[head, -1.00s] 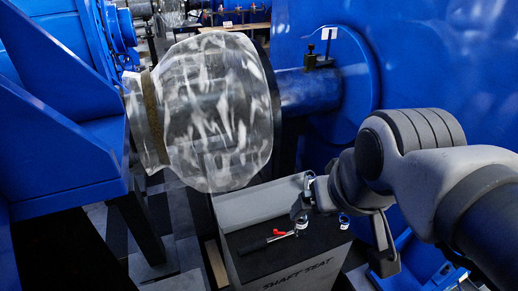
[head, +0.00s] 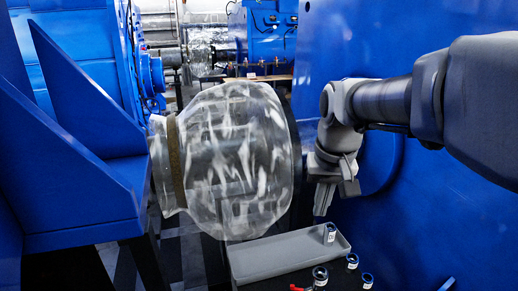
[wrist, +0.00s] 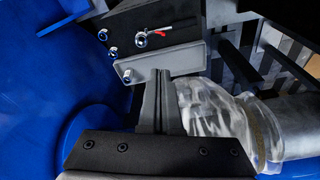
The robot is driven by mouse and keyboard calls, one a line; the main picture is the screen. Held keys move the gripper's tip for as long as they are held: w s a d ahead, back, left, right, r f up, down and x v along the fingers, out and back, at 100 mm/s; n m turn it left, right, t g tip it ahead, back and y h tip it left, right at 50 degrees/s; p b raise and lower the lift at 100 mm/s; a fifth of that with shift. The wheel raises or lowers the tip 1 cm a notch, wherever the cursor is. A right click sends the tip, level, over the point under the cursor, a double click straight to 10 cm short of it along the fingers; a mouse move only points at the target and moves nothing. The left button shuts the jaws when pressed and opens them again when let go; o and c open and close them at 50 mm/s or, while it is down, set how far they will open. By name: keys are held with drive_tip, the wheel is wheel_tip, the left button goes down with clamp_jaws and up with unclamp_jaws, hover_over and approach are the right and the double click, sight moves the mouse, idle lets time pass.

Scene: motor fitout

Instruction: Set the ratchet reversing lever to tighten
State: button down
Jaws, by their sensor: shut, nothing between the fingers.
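The ratchet (wrist: 143,41) lies on the dark top of the stand in the wrist view, with a bright chrome head and a red part (wrist: 163,31) beside it. Its dark handle is hard to make out. In the head view only the ratchet's red part (head: 296,288) and the chrome near it show at the bottom edge. The reversing lever is too small to read, so I cannot tell its setting. My gripper (head: 322,212) is shut and empty, well above the stand and apart from the ratchet. Its closed fingers (wrist: 160,75) point toward the grey tray in the wrist view.
A grey tray (head: 262,262) sits on the stand with a socket (head: 330,233) at its right end. Sockets (head: 352,261) and (head: 367,280) stand beside it. A large wrapped shaft part (head: 235,160) is left of my gripper; a blue housing (head: 440,220) is right.

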drive_tip(key=w+f+g+b, duration=0.2)
drive_tip(key=w+f+g, duration=0.1)
drive_tip(key=w+f, duration=0.95)
drive_tip(key=w+f+g, duration=0.1)
drive_tip(key=w+f, duration=0.2)
drive_tip(key=f, duration=0.5)
drive_tip(key=w+f+m+g+b, duration=0.1)
drive_tip(key=w+f, duration=0.2)
drive_tip(key=f, duration=0.5)
drive_tip(key=shift+w+d+f+m+y, duration=0.15)
drive_tip(key=shift+d+f+m+y, duration=0.05)
drive_tip(key=shift+d+m+y, duration=0.1)
drive_tip(key=b+x, duration=0.1)
drive_tip(key=x, duration=0.9)
drive_tip(key=shift+s+a, duration=0.25)
drive_tip(key=shift+s, duration=0.75)
drive_tip(key=shift+s+a, duration=0.3)
drive_tip(key=shift+s, duration=0.75)
